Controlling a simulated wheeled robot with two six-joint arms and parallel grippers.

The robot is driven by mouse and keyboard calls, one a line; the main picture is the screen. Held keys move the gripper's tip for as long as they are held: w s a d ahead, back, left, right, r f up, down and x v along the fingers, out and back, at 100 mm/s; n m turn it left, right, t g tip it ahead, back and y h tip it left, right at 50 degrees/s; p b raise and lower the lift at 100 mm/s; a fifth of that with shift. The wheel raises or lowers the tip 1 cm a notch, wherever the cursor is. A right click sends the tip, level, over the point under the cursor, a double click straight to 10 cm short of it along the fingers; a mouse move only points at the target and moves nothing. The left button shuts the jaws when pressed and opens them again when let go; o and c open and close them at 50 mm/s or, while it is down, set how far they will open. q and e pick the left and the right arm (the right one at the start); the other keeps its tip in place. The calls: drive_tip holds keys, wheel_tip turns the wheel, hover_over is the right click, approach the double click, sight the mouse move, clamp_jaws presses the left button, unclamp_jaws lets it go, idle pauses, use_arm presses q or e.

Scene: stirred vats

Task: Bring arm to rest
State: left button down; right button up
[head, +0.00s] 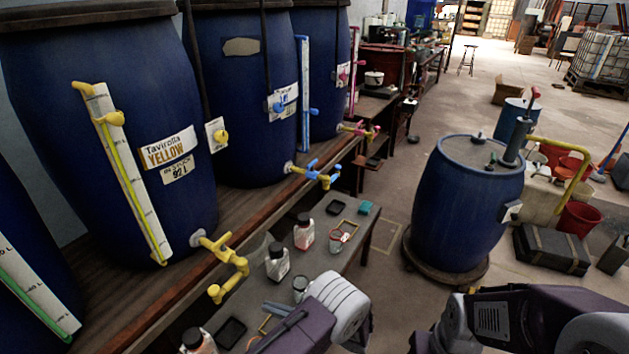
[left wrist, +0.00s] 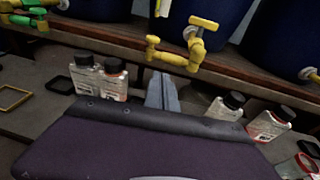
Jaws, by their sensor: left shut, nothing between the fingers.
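My left gripper (head: 268,306) is low over the grey bench below the shelf of blue vats. In the left wrist view its fingers (left wrist: 161,92) are together with nothing between them, below a yellow tap (left wrist: 180,52). That yellow tap (head: 228,268) also shows in the head view, above and left of the gripper, apart from it. My right arm (head: 520,318) shows at the bottom right of the head view; its gripper is outside the picture.
Bottles, among them a dark-capped one (head: 278,262), stand on the bench (head: 352,262) near my left gripper. A blue yellow-labelled vat (head: 130,75) stands on the shelf. A blue barrel (head: 462,215) stands on the floor ahead of my right arm. Floor between bench and barrel is clear.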

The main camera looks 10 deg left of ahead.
use_arm(q)
drive_tip(key=s+a+r+n+g+h+p, duration=0.1)
drive_tip(key=a+r+n+g+p, duration=0.3)
drive_tip(key=r, duration=0.5)
drive_tip(key=a+r+n+g+h+p, duration=0.1)
drive_tip(key=a+r+n, duration=0.35)
drive_tip(key=r, duration=0.45)
drive_tip(key=s+a+r+n+g+h+p, duration=0.2)
drive_tip(key=s+r+n+h, duration=0.25)
drive_tip(key=s, duration=0.45)
drive_tip(key=s+d+f+n+t+h, duration=0.2)
drive_tip(key=d+n+h, duration=0.2)
drive_tip(key=d, duration=0.2)
drive_tip(key=s+d+f+n+t+h+p, duration=0.1)
drive_tip(key=s+d+f+n+h, duration=0.1)
drive_tip(key=d+n+h, duration=0.2)
drive_tip(key=shift+d+n+t+h, duration=0.3)
drive_tip(key=shift+d+t+h, duration=0.15)
drive_tip(key=shift+d, duration=0.5)
